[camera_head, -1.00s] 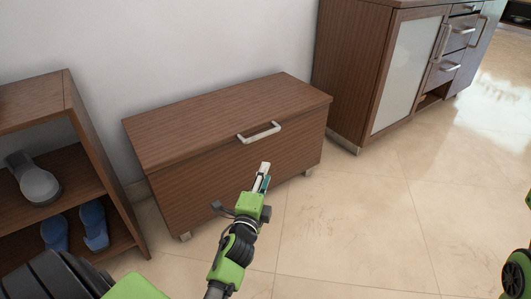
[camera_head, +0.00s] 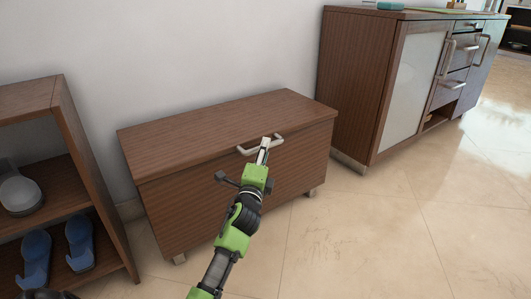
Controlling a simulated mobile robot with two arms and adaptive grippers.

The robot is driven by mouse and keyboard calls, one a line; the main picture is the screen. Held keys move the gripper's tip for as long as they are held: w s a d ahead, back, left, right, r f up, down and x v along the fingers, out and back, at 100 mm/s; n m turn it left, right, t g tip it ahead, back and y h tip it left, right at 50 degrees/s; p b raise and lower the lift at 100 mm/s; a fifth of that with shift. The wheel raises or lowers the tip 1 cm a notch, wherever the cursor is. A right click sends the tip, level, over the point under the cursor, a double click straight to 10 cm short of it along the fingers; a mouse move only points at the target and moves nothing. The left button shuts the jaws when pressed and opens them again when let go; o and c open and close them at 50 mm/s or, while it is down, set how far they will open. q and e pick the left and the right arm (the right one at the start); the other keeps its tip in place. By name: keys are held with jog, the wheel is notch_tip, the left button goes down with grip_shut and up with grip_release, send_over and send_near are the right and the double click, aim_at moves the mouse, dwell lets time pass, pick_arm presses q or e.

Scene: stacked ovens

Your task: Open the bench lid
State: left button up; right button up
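The wooden bench (camera_head: 195,205) stands against the wall, and its brown lid (camera_head: 225,128) is shut flat on top. A pale metal handle (camera_head: 246,151) sits at the lid's front edge, partly hidden behind my gripper. My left gripper (camera_head: 264,144) is in front of the bench, with its fingertips overlapping the right part of the handle in the picture. I cannot tell whether they touch it. The fingers look close together, but whether they are open or shut is unclear.
An open shoe shelf (camera_head: 92,185) with grey and blue shoes stands at the left. A tall wooden cabinet (camera_head: 345,90) with a frosted door (camera_head: 412,90) stands close to the bench's right side. The tiled floor (camera_head: 370,240) in front is clear.

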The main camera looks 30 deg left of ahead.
pick_arm(q)
jog(key=shift+x, duration=1.15)
grip_shut()
